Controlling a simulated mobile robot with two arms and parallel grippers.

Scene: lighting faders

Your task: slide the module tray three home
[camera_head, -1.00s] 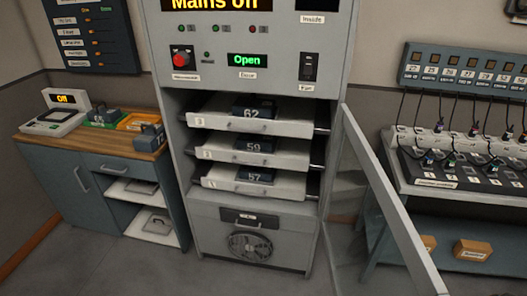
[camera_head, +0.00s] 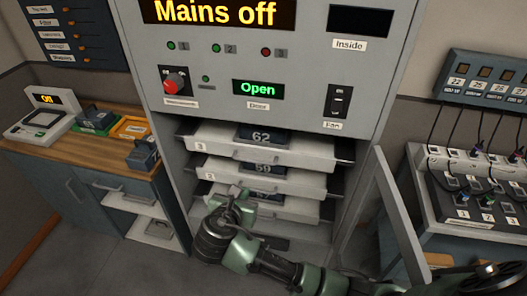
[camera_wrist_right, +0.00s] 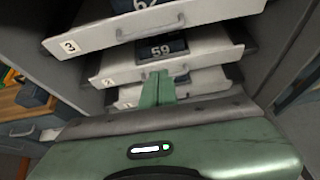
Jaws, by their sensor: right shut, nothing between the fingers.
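Tray three (camera_head: 212,141) is the top pale tray in the open cabinet, marked 3 and bearing a dark module 62 (camera_head: 261,137). It sticks out from the cabinet, with a dark rail showing at its right. In the right wrist view tray three (camera_wrist_right: 90,42) is at the top, its handle (camera_wrist_right: 150,27) in view. My right gripper (camera_head: 238,192) is in front of the lower trays, below tray three, and hides part of them. In the wrist view its fingers (camera_wrist_right: 157,76) are shut and empty, pointing toward tray two. My left gripper is not in view.
Tray two (camera_head: 215,169) with module 59 and the lowest tray (camera_head: 290,207) are under tray three. A wooden-topped bench (camera_head: 75,150) is left, a socket table (camera_head: 420,180) right.

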